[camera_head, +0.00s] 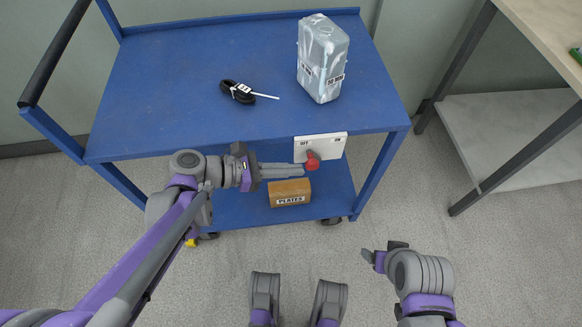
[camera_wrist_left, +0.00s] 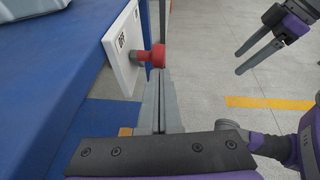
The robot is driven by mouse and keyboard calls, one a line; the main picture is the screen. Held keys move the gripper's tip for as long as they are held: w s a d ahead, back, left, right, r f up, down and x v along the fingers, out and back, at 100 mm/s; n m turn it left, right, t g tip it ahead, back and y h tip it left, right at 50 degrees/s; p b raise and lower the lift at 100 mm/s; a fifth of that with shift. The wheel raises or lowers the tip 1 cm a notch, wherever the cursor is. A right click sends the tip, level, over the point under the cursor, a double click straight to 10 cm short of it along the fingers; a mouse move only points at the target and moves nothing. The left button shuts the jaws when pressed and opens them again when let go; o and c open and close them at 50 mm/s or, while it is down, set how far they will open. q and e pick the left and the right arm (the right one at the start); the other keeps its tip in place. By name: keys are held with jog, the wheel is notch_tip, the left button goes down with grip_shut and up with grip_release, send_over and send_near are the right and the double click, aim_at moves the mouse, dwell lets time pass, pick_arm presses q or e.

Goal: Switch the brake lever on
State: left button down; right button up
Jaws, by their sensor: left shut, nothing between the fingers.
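The brake lever has a red knob (camera_head: 312,163) and sits on a white plate (camera_head: 333,148) at the front edge of the blue cart. The plate is marked OFF on the left and ON on the right. The knob is left of the plate's middle, nearer OFF. My left gripper (camera_head: 303,172) is shut and empty, its fingertips just left of the knob. In the left wrist view the shut fingers (camera_wrist_left: 160,80) point at the red knob (camera_wrist_left: 152,56); whether they touch cannot be told. My right gripper (camera_wrist_left: 255,55) is open and empty, away to the right.
On the cart's top (camera_head: 180,100) stand a grey container (camera_head: 322,60) and a black coiled item (camera_head: 236,90) with a white tag. A brown box marked PLATES (camera_head: 290,193) sits on the lower shelf. A table (camera_head: 545,30) stands at right.

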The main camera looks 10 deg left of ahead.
aim_at(311, 165)
pick_arm(q)
jog(key=d+r+y+p, duration=0.1)
jog(key=y+p, duration=0.1)
jog(key=p, duration=0.1)
jog(key=d+r+g+y+p, duration=0.1)
jog(key=d+r+y+p, duration=0.1)
jog(key=y+p, duration=0.1)
jog(key=w+d+r+g+y+p, duration=0.1)
jog(key=y+p, duration=0.1)
jog(key=p, duration=0.2)
jog(key=shift+d+r+m+y+p, duration=0.15)
jog(key=shift+r+m+y+p, duration=0.15)
jog(key=shift+y+p, duration=0.1)
jog(key=shift+w+d+g+y+p, duration=0.2)
jog(key=shift+d+y+p, duration=0.2)
jog(key=shift+d+y, duration=0.2)
jog(key=shift+w+d+g+y+p, duration=0.2)
jog(key=shift+d+y+p, duration=0.25)
jog(key=shift+d, duration=0.15)
jog(key=shift+w+d+g+y+p, duration=0.2)
jog(key=shift+d+y+p, duration=0.15)
jog(key=shift+d+y, duration=0.25)
jog(key=shift+d, duration=0.15)
